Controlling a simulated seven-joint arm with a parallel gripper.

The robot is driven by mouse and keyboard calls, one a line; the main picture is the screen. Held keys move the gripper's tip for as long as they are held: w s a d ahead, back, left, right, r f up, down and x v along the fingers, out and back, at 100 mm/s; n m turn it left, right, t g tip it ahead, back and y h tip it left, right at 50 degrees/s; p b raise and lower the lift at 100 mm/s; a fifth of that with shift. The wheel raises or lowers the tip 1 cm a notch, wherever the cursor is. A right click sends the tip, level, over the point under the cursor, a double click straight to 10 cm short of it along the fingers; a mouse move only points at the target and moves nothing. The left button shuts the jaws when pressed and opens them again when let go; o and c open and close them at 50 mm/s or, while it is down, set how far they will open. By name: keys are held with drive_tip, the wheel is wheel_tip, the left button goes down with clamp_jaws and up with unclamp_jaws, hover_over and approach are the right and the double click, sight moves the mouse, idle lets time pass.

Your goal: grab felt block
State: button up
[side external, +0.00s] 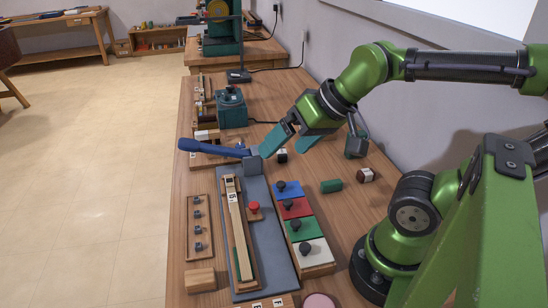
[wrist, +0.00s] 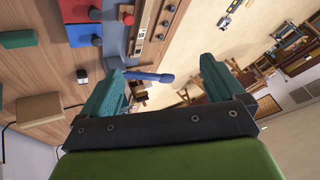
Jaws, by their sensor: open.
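A dark green block (side external: 331,186), which looks like the felt block, lies on the wooden bench right of the coloured panels. It also shows near the upper left edge of the wrist view (wrist: 19,39). My gripper (side external: 283,150) is open and empty. It is raised above the bench, behind and left of the green block and apart from it. In the wrist view the two teal fingers of my gripper (wrist: 160,68) are spread wide, and the green block is outside the gap between them.
A lever with a blue handle (side external: 210,147) sticks up close to my fingers. Knobbed colour panels (side external: 294,207) stand left of the green block. A brown and white block (side external: 367,175) lies right of it, and a small black block (side external: 282,155) behind. Some bare bench surrounds the green block.

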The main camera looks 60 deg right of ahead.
drive_tip(key=m+g+h, duration=0.2)
drive_tip(key=m+g, duration=0.3)
drive_tip(key=g, duration=0.2)
hover_over(331, 181)
drive_tip(key=f, duration=1.8)
drive_tip(key=shift+s, duration=0.2)
drive_tip(key=shift+w+d+f, duration=0.1)
drive_tip(key=shift+w+f, duration=0.05)
drive_tip(key=shift+f, duration=1.35)
drive_tip(key=shift+w+f, duration=0.1)
drive_tip(key=shift+f, duration=1.35)
drive_tip(key=shift+c, duration=0.4)
drive_tip(key=c, duration=1)
drive_tip(key=shift+r, duration=0.1)
drive_tip(key=shift+c, duration=0.2)
